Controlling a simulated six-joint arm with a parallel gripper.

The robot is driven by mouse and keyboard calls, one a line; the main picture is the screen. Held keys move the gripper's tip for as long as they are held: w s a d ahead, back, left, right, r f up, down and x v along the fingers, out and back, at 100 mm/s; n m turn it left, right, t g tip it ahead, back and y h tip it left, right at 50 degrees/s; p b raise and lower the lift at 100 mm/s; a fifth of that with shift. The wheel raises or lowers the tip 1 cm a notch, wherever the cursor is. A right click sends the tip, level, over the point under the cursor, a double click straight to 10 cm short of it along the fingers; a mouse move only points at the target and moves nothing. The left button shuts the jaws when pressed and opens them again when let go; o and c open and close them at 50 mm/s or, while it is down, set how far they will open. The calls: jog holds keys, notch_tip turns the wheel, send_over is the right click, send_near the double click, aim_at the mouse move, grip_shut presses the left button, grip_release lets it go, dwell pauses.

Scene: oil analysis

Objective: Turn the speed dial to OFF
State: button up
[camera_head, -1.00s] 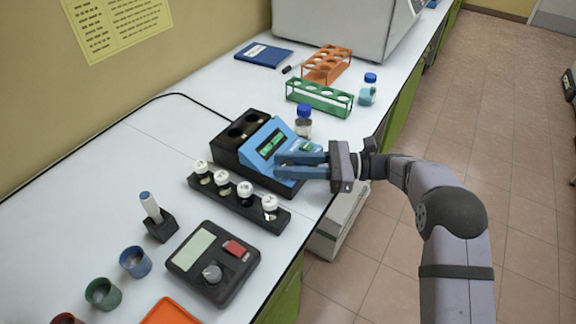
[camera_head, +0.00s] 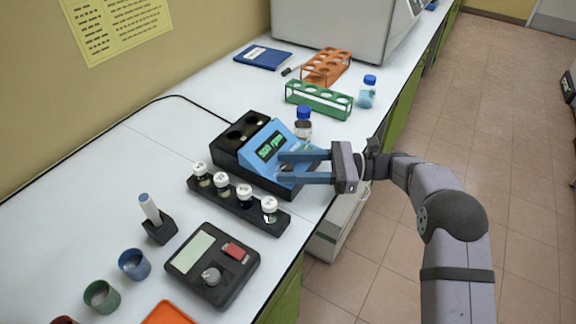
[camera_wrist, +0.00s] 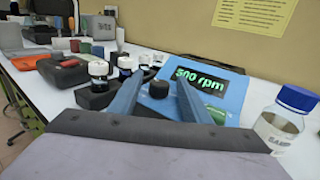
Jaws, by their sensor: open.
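The blue-faced device (camera_head: 268,140) stands on the white bench, with a lit green display (camera_wrist: 199,80) reading 500 rpm in the wrist view. A round black knob (camera_wrist: 159,89), apparently the speed dial, is on its sloping blue face below and left of the display. In the head view, my fingers hide the knob. My gripper (camera_head: 284,167) is over the lower part of the blue face, coming from the right. In the wrist view its two open fingers (camera_wrist: 158,84) point at the face, one on each side of the knob. I cannot tell whether they touch it.
A rack of white-capped vials (camera_head: 238,204) stands in front of the device. A blue-capped bottle (camera_head: 303,127) is close behind the gripper. A black box with a screen and a silver knob (camera_head: 211,276) lies nearer. Green (camera_head: 318,98) and orange racks stand farther back.

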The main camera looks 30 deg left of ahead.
jog(key=b+v, duration=0.1)
jog(key=v, duration=0.5)
jog(key=shift+w+d, duration=0.1)
jog(key=shift+d, duration=0.15)
